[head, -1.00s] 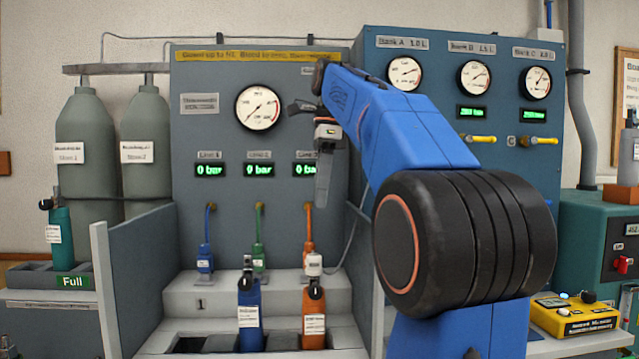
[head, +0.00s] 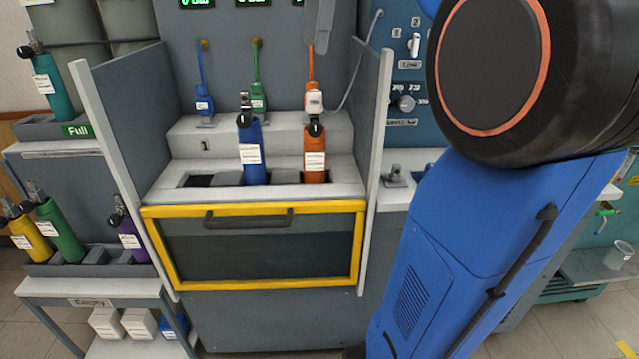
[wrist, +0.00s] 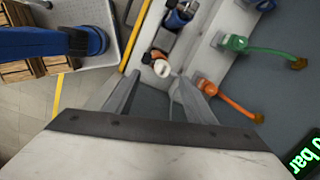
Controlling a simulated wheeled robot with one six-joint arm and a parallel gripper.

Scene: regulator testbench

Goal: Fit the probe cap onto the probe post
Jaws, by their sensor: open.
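A small white cap-like piece (head: 314,101) sits at the top of the orange cylinder (head: 315,160) in the test bay. A thin grey cable runs from near it up the right side wall. It looks like the probe cap; in the wrist view it is a white round piece (wrist: 162,69). My gripper (wrist: 158,78) is open and empty, its two fingers pointing toward the white piece, apart from it. In the head view only a grey part of my gripper (head: 318,28) shows at the top edge. A small grey fitting (head: 394,176) on the right-hand counter may be the probe post; I cannot be sure.
A blue cylinder (head: 250,152) stands left of the orange one. Blue (head: 204,100), green (head: 258,96) and orange hoses hang behind them. Side walls (head: 372,150) flank the bay, and a yellow-framed shield (head: 255,208) is below its front. Racks with cylinders stand left.

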